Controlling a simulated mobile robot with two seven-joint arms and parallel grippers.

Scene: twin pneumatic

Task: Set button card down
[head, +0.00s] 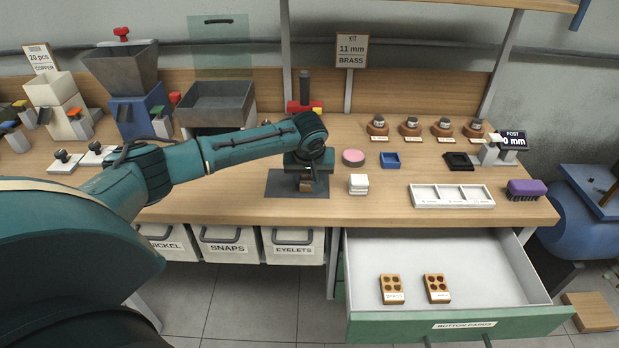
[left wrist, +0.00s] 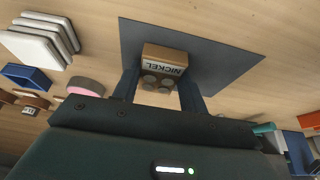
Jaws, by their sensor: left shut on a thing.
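My left gripper (head: 306,180) points down over the dark grey mat (head: 283,188) on the bench and is shut on a button card (head: 306,187). In the left wrist view the brown card (left wrist: 164,56) sits between the two fingers (left wrist: 160,92), with a NICKEL label and round dark buttons showing. The grey mat (left wrist: 215,55) lies behind it. I cannot tell whether the card touches the mat. Two other button cards (head: 391,289) (head: 437,288) lie in the open drawer (head: 450,262). My right gripper is not in view.
Right of the mat are a white stack (head: 358,184), a pink round pad (head: 353,157), a blue tray (head: 390,160) and a white three-part tray (head: 451,197). A red-and-black tool (head: 305,100) stands behind the gripper. The drawer juts out below the bench front.

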